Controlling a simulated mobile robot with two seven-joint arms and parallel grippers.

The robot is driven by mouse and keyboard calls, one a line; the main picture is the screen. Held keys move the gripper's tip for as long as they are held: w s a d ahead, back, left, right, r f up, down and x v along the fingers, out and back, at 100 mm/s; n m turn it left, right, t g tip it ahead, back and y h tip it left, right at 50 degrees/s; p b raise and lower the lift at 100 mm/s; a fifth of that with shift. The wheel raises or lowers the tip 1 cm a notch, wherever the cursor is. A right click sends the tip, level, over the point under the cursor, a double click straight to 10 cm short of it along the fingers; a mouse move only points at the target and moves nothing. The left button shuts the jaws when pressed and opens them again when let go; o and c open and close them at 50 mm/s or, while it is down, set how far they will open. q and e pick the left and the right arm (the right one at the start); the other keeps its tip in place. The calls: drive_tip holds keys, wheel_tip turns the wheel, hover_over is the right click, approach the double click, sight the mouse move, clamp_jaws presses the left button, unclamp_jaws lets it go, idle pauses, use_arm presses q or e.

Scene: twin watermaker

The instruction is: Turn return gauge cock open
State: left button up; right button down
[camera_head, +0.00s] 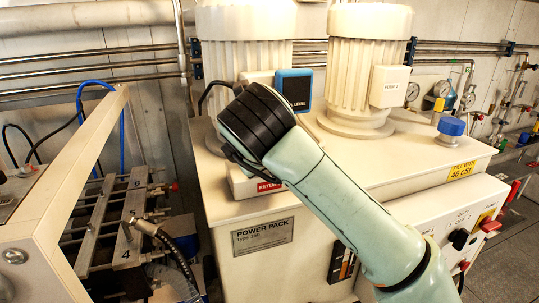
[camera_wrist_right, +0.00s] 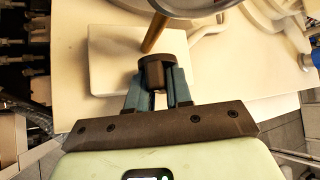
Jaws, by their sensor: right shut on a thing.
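In the right wrist view, my right gripper (camera_wrist_right: 158,84) is shut on a small dark block, which looks like the handle of the return gauge cock (camera_wrist_right: 155,71). A brass-coloured stem (camera_wrist_right: 153,36) rises just beyond it towards a round, gauge-like body (camera_wrist_right: 190,7) at the top edge. The cock's label and exact handle angle cannot be read. In the head view, my right arm comes up from the lower right, and its dark-banded joint hides the gripper and the cock. My left gripper is in neither view.
The cream power pack (camera_head: 340,198) fills the middle, with two ribbed motors (camera_head: 357,62) on top. A blue-capped filler (camera_head: 451,127) stands at its right. A control panel (camera_head: 452,215) with knobs is on the right front. Hoses and a metal rack (camera_head: 105,213) crowd the left.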

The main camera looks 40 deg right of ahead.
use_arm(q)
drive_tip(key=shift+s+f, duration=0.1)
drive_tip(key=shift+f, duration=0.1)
use_arm(e)
drive_tip(key=m+t+y, duration=0.1)
drive_tip(key=m+y, duration=0.1)
drive_tip(key=y, duration=0.1)
drive_tip(key=shift+y, duration=0.4)
idle(0.3)
drive_tip(key=c, duration=1.1)
unclamp_jaws()
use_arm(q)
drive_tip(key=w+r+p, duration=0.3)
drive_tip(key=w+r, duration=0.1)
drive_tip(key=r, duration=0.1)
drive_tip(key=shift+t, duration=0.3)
use_arm(e)
drive_tip(key=v, duration=1.3)
drive_tip(key=shift+d+r, duration=0.2)
